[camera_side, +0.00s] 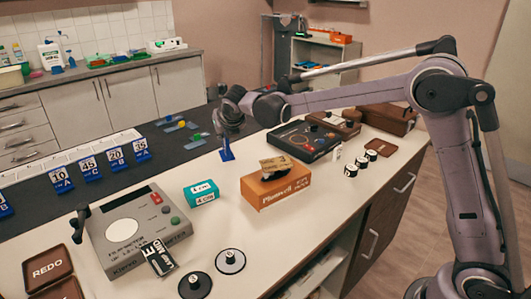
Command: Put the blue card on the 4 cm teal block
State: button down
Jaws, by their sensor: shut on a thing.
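The teal block (201,193), marked "4 CM" on its front, sits on the white worktop near the middle. My gripper (227,137) points down behind it and a little to its right in the picture. It is shut on a blue piece, which I take as the blue card (227,154), hanging below the fingers. The card is apart from the teal block, and nothing lies on the block's top. The exact finger contact is too small to see, and I cannot tell whether the card's lower edge touches the surface.
An orange box (283,187) with a dark item on top stands right of the block. A grey meter (136,230) stands to the left. Several blue pieces with coloured knobs (181,126) lie behind.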

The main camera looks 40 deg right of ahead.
jog(key=shift+w+a+f, duration=0.6)
jog(key=shift+a+f, duration=0.85)
jog(key=shift+f, duration=0.15)
jog(key=shift+w+a+f, duration=0.55)
jog(key=shift+a+f, duration=0.9)
jog(key=shift+f, duration=0.15)
jog(key=shift+w+a+f, duration=0.6)
jog(key=shift+a+f, duration=0.85)
jog(key=shift+f, duration=0.15)
jog(key=shift+f, duration=0.15)
jog(key=c, duration=1.4)
grip_release()
